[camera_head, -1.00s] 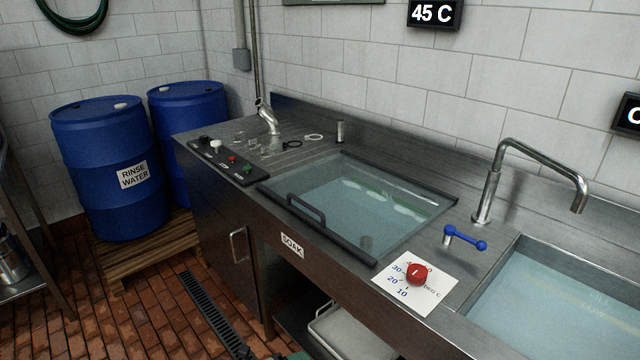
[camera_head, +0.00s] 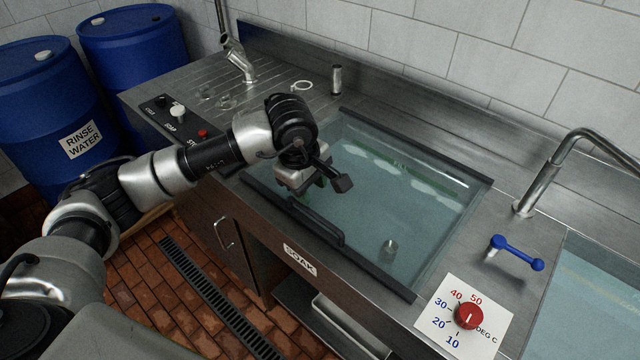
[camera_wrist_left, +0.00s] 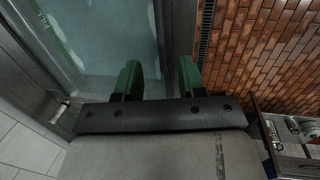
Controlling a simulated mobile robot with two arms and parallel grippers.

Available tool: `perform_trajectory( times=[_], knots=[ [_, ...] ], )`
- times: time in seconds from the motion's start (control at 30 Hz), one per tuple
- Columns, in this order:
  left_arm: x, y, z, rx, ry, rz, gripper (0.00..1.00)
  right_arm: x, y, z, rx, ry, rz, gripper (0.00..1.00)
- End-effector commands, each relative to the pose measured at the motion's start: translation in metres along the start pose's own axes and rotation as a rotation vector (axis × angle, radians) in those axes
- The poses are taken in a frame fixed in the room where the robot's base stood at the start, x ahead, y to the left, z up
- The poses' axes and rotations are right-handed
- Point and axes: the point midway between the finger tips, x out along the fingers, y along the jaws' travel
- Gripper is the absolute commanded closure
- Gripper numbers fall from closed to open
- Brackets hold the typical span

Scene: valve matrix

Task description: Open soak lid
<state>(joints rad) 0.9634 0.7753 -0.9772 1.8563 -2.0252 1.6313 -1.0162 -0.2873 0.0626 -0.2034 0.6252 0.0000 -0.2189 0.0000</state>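The soak lid (camera_head: 458,218) is a clear panel with dark side bars and lies flat and closed over the soak basin. Its dark bar handle (camera_head: 318,226) runs along the front edge, above the SOAK label (camera_head: 299,260). My left gripper (camera_head: 306,197) is above the front left part of the lid, close to the handle's left end, with fingers pointing down. In the left wrist view its two green fingers (camera_wrist_left: 159,80) are apart with nothing between them. I cannot tell whether it touches the handle. My right gripper is not in view.
A red temperature knob (camera_head: 468,316) on a white dial and a blue-handled valve (camera_head: 517,254) are right of the lid. A control panel (camera_head: 172,121) is left, partly behind my arm. A curved faucet (camera_head: 560,165) stands at right. Blue barrels (camera_head: 135,60) stand at far left.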

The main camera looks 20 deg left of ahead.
Motion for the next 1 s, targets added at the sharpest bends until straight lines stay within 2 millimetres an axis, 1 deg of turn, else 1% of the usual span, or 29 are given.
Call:
perform_trajectory(
  times=[0.07, 0.17, 0.33, 0.5, 0.6, 0.7, 0.83, 1.0],
  knots=[
    [-0.002, -0.001, -0.003, 0.014, 0.027, 0.000, 0.60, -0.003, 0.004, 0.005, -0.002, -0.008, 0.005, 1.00],
    [0.006, -0.001, -0.004, 0.016, 0.030, -0.002, 0.60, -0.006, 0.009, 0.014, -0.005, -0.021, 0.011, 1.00],
    [0.035, -0.001, -0.004, 0.011, 0.026, -0.005, 0.60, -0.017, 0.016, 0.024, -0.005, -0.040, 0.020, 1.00],
    [0.068, -0.001, -0.004, 0.011, 0.025, -0.003, 0.60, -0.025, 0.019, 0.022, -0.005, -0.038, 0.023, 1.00],
    [0.083, 0.000, -0.005, 0.012, 0.025, -0.001, 0.60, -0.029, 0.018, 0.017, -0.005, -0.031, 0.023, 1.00],
    [0.095, 0.000, -0.005, 0.011, 0.026, 0.000, 0.60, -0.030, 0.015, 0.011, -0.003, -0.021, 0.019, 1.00],
    [0.103, 0.000, -0.006, 0.012, 0.026, 0.001, 0.60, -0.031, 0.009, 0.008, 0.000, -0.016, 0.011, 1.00],
    [0.105, 0.000, -0.006, 0.013, 0.026, 0.002, 0.60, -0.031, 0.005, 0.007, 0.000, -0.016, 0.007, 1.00]
  ],
)
